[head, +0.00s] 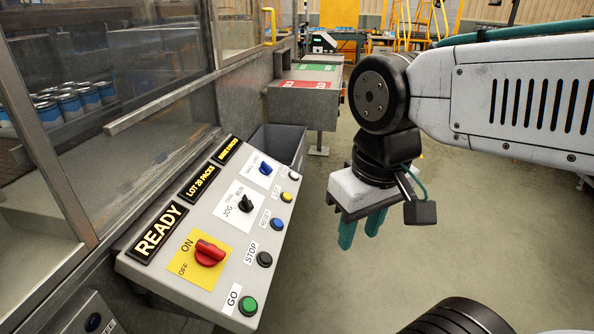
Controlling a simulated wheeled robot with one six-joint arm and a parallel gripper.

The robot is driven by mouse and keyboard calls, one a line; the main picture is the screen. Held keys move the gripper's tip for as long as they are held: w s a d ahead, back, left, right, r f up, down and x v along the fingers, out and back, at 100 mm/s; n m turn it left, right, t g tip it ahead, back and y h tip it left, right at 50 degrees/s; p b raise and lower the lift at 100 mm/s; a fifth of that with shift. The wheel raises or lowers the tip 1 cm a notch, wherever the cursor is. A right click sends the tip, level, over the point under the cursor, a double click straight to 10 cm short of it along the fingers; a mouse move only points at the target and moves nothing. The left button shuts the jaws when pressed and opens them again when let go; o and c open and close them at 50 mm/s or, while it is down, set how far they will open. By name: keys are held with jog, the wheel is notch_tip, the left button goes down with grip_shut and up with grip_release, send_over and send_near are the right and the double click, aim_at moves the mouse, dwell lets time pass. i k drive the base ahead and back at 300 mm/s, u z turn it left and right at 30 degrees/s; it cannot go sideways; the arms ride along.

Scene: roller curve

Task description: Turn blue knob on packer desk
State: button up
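A sloped grey control desk (180,272) stands at left centre. A small blue knob (265,168) sits on a white label near its far end. A blue round button (277,224) lies lower on the desk, by a RESET label. My gripper (360,236) hangs over the floor to the right of the desk, with its two teal fingers pointing down. A gap shows between the fingers, and nothing is in it. The gripper is apart from the desk and the blue knob.
The desk also bears a red rotary switch (208,252), a black selector (245,204), and black, yellow and green buttons. A glazed machine (120,70) with blue-banded cans rises at left. A grey bin (277,143) stands behind the desk. Floor right of the desk is clear.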

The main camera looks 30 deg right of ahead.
aim_at(265, 168)
jog(key=z, duration=0.45)
jog(key=k, duration=1)
jog(key=z, duration=1.1)
jog(key=i, duration=1.5)
jog(key=u, duration=0.85)
jog(key=i, duration=0.65)
jog(key=u, duration=0.65)
